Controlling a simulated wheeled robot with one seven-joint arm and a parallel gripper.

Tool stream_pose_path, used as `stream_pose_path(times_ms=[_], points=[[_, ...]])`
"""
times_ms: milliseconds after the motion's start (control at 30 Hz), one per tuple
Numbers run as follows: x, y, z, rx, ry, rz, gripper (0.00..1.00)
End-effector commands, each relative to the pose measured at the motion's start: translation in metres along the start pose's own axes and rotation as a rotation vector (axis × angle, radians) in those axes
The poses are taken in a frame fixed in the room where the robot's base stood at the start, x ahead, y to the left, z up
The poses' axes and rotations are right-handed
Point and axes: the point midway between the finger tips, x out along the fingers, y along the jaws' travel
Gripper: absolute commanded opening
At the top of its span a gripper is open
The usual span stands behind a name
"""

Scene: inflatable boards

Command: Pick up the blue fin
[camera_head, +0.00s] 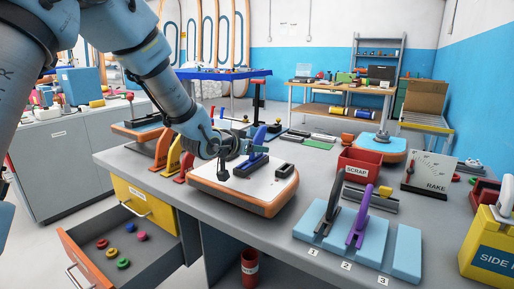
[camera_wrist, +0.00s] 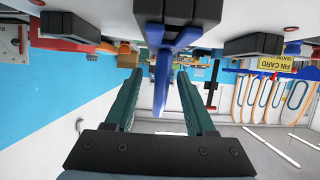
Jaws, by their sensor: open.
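The blue fin (camera_head: 258,141) stands upright in a blue base on a white-topped board (camera_head: 215,181) with an orange rim, on the grey workbench. My gripper (camera_head: 236,150) is just left of the fin, low over the board. In the wrist view the blue fin (camera_wrist: 162,82) shows between the two green fingers of my gripper (camera_wrist: 158,92), with gaps on both sides. The gripper is open and holds nothing. Whether the fingers reach fully past the fin's edge is hard to tell.
A black block (camera_head: 284,170) sits right of the fin. Orange, yellow and red fins (camera_head: 172,157) stand left of the board. A light-blue rack (camera_head: 310,222) holds a dark and a purple fin, near a red SCRAP bin (camera_head: 355,167). An open drawer (camera_head: 118,232) juts out front left.

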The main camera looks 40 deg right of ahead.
Motion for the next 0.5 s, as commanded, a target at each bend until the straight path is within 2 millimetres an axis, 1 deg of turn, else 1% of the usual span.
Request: stream_pose_path(times_ms=[200, 300, 400, 500], points=[[0.029, 0.000, 0.000, -0.002, -0.003, 0.001, 0.55], [0.040, -0.001, 0.000, -0.002, -0.002, 0.000, 0.55], [0.046, -0.001, 0.001, -0.001, -0.002, 0.000, 0.55], [0.046, -0.001, 0.002, -0.001, -0.002, -0.001, 0.55]])
